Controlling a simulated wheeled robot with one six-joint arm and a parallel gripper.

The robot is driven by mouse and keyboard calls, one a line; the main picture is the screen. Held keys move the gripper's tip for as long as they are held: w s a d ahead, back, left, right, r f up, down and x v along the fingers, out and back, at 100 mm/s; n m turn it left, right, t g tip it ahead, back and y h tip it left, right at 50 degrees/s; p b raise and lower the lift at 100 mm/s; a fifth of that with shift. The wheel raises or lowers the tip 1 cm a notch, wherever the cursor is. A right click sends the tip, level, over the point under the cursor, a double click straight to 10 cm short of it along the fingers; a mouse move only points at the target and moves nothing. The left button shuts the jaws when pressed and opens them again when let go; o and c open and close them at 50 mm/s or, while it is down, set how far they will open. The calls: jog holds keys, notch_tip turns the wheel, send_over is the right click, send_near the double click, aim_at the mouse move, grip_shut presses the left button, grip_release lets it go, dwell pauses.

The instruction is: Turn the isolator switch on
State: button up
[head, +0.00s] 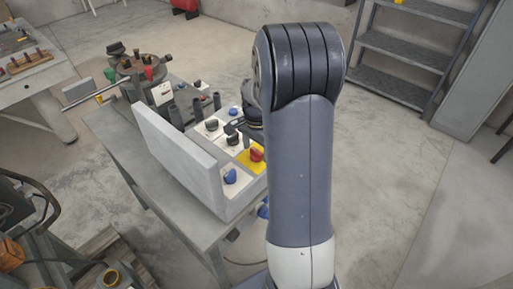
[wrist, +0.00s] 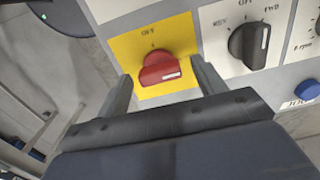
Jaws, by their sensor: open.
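The isolator switch is a red rotary knob (wrist: 161,69) on a yellow plate (wrist: 181,37) with an "OFF" mark at the top in the wrist view. The knob's white line lies roughly level, toward its right. My gripper (wrist: 160,85) is open, with one finger on each side of the knob's lower part. I cannot tell whether the fingers touch the knob. In the head view the red knob (head: 256,154) sits on the yellow plate (head: 246,162) near the front of the panel, just left of my arm.
A black selector knob (wrist: 249,45) on a white plate is right of the yellow plate. A blue button (wrist: 307,89) is at the right edge. In the head view a blue knob (head: 231,177) is nearer, and an upright grey plate (head: 178,160) stands along the panel's left side.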

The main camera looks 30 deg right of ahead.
aim_at(257, 150)
notch_tip(257, 150, up, 11)
dwell(0.5)
jog(key=shift+f, duration=0.2)
notch_tip(257, 150, down, 11)
jog(key=shift+r, duration=0.2)
dwell(0.5)
